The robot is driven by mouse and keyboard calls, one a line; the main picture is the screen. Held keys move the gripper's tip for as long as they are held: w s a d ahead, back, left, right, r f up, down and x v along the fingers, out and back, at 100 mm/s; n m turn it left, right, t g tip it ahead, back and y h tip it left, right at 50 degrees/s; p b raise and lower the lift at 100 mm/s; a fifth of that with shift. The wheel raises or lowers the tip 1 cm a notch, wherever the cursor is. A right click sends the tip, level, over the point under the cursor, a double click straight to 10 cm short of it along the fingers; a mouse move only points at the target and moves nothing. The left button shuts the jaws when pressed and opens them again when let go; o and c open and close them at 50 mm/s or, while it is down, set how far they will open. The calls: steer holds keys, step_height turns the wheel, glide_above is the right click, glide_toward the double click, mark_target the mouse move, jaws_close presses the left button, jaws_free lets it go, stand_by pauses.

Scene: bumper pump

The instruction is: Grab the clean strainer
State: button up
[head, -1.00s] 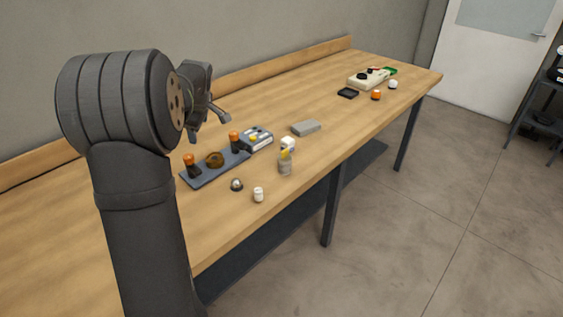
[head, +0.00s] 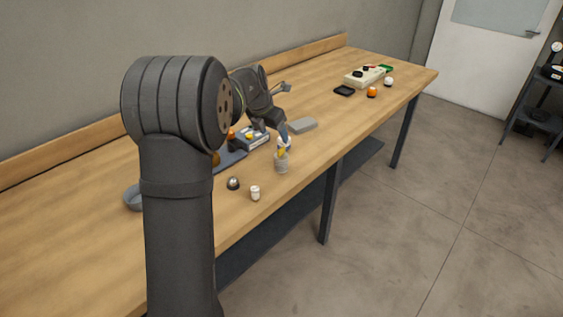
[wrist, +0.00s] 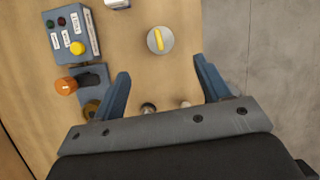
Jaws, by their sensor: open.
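Two small parts stand near the front edge of the bench: a grey metallic dome (head: 233,183) and a white cylinder (head: 255,193). I cannot tell for certain which, if either, is the clean strainer. In the wrist view the dome (wrist: 148,108) and the cylinder (wrist: 185,104) show between the finger bases, partly hidden by the gripper's crossbar. My gripper (wrist: 160,68) is open and empty, above the bench. In the head view it is beyond these parts, above the cup's area.
A cup with a yellow item (wrist: 160,40) lies below, ahead of the fingers. A grey block (head: 303,125) lies farther along. A grey bowl (head: 132,199) is partly behind my arm.

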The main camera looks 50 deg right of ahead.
glide_above(282, 155)
steer(key=a, duration=0.2)
steer(key=f, duration=0.6)
steer(key=shift+w+d+f, duration=0.15)
steer(key=shift+d+f, duration=0.1)
steer(key=shift+f, duration=0.15)
steer(key=x, duration=0.5)
steer(key=shift+f, duration=0.35)
steer(key=c, duration=1.1)
